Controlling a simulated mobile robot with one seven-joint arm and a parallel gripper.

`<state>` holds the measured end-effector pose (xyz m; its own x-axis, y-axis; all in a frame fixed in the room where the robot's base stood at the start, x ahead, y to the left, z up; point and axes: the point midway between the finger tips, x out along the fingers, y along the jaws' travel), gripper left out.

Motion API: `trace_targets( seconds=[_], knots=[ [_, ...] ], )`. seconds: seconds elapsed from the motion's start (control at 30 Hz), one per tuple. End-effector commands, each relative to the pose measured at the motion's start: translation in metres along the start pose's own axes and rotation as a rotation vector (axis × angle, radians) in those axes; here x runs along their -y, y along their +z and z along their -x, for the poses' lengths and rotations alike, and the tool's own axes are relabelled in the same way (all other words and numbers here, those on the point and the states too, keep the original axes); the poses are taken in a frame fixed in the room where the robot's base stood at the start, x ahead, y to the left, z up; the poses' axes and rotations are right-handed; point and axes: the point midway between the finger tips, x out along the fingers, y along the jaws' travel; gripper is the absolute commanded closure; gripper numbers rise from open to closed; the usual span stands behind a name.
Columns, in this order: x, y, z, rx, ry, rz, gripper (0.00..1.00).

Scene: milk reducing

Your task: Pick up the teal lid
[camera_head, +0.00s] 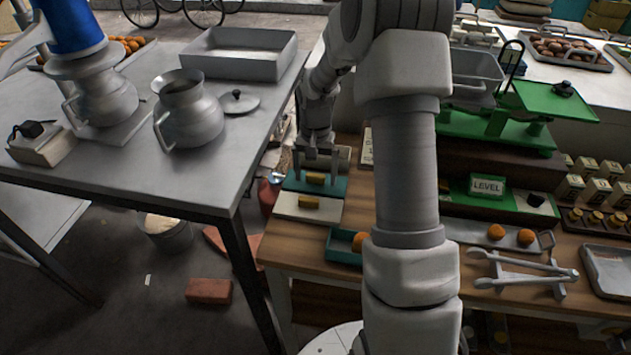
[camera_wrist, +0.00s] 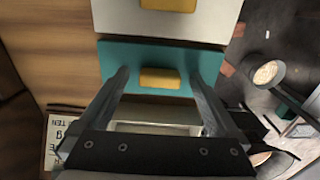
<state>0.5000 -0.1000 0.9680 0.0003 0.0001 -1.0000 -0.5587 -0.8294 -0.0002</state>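The teal lid (camera_head: 297,184) is a flat teal slab with a yellow handle bar (camera_head: 315,178), lying near the left end of the wooden counter. It also shows in the wrist view (camera_wrist: 117,58), its yellow handle (camera_wrist: 160,78) facing the camera. My gripper (camera_head: 318,170) points down over it. In the wrist view the gripper (camera_wrist: 159,74) is open, with one finger on each side of the handle and a gap to it on both sides. I cannot tell whether the fingertips touch the lid.
A white slab (camera_head: 292,209) with a yellow handle (camera_head: 309,201) lies close in front of the teal lid. A teal tray (camera_head: 340,256) with an orange ball stands nearer on the counter. A metal table (camera_head: 205,185) with pots is to the left, across a gap.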

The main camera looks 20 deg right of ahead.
Motion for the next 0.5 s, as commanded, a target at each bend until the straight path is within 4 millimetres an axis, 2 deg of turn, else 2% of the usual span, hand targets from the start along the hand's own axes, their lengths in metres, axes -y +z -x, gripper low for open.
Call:
trace_targets(
  seconds=[0.03, 0.4, 0.5],
  knots=[
    [0.0000, 0.0000, 0.0002, 0.000, 0.000, 0.000, 0.10],
    [0.0000, -0.0001, 0.0005, 0.000, 0.000, 0.000, 0.76],
    [0.0000, -0.0001, 0.0005, 0.000, 0.000, 0.000, 0.90]
  ],
)
